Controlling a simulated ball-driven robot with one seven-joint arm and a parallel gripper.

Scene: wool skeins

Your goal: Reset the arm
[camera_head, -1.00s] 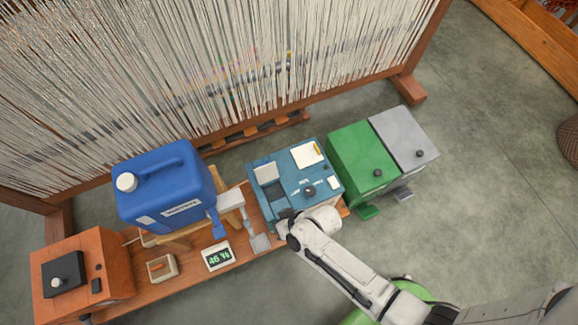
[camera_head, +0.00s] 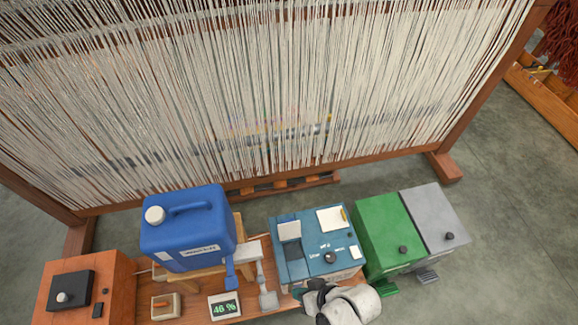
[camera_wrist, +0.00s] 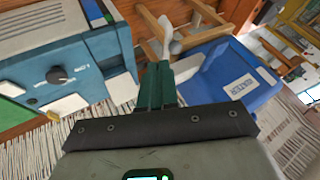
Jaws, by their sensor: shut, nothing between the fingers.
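My gripper (camera_wrist: 158,85) shows in the wrist view with its dark green fingers together and nothing between them. In the head view my gripper (camera_head: 312,291) is at the bottom, in front of the blue-teal box (camera_head: 292,262); its fingertips are hard to make out there. The teal box, with a black knob and white panels, also shows at the left of the wrist view (camera_wrist: 100,50). I cannot tell whether the gripper touches it.
A blue water jug (camera_head: 186,228) sits on a wooden stand left of the teal box. A display (camera_head: 224,306) reads 46 %. An orange box (camera_head: 112,292) is far left. Green (camera_head: 388,235) and grey (camera_head: 433,215) bins stand right. A large loom (camera_head: 260,90) fills the back.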

